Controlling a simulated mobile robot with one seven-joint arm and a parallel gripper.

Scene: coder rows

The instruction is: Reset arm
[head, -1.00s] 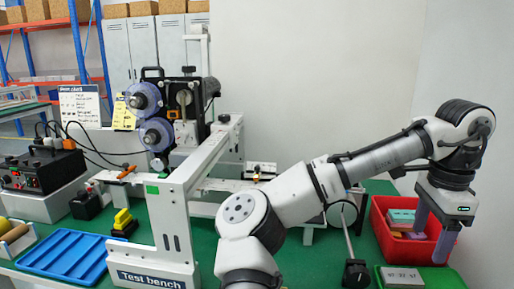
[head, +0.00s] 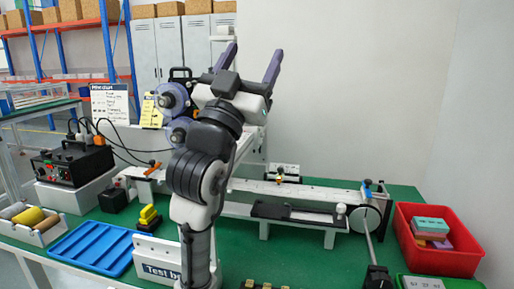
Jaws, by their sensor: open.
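My gripper (head: 250,68) is raised above the bench in the middle of the head view. Its two purple-grey fingers point up and stand wide apart, with nothing between them. My arm is folded upright in front of the coder machine and hides much of it. A purple-blue film reel (head: 173,98) of the machine shows just left of the gripper.
The green bench (head: 315,258) has a red bin (head: 440,258) with coloured blocks at right and a conveyor (head: 310,192) behind. At left are a blue tray (head: 92,248), a yellow block (head: 149,216) and a black control box (head: 73,163). Clear wall lies right of the gripper.

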